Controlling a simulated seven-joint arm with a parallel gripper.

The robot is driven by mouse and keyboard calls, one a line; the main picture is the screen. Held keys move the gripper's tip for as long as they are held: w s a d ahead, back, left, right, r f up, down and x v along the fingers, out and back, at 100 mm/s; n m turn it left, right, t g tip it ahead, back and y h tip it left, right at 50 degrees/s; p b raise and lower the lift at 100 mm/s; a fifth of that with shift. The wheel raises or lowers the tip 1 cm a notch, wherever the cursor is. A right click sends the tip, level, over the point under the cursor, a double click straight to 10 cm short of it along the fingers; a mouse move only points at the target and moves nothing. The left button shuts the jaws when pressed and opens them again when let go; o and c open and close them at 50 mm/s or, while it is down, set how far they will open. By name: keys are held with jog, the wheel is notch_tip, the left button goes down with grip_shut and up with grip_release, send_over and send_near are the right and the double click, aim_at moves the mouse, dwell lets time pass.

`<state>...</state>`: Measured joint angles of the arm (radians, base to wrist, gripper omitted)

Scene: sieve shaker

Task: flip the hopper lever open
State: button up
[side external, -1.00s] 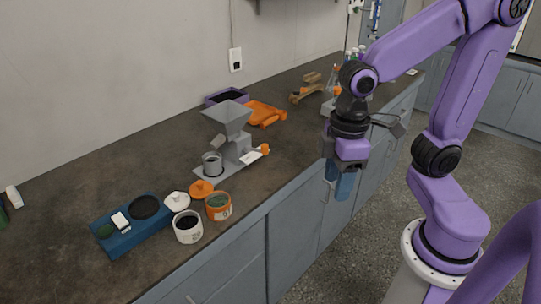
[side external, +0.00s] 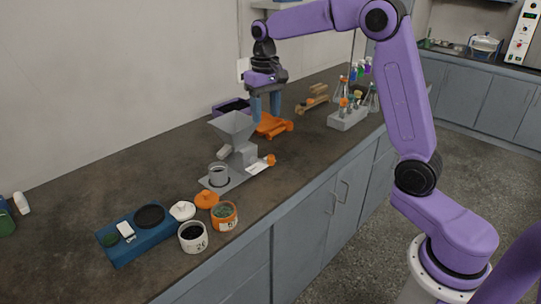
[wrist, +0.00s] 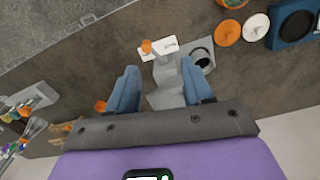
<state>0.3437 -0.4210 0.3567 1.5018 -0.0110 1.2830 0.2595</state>
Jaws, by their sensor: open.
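The grey hopper (side external: 235,127) is a square funnel on a grey stand on the counter; it also shows between my fingers in the wrist view (wrist: 167,98). A lever with an orange knob (side external: 270,160) sticks out low on the stand's right side, by a white plate (side external: 258,166). The orange knob also shows in the wrist view (wrist: 146,46). A grey cup (side external: 219,176) stands on the base in front. My gripper (side external: 266,112) points down, open and empty, above and behind the hopper. Its blue fingers touch neither lever nor hopper.
An orange tool (side external: 273,126) and a purple tray (side external: 232,108) lie behind the hopper. Flasks in a rack (side external: 348,117) stand farther back. A blue scale (side external: 137,236), a white can (side external: 193,238) and an orange can (side external: 224,216) stand in front. Counter left of the hopper is clear.

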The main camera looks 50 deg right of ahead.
jog(key=m, duration=0.2)
send_near(271, 156)
notch_tip(271, 156, down, 10)
jog(key=shift+r, duration=0.2)
dwell(0.4)
jog(key=shift+c, duration=0.4)
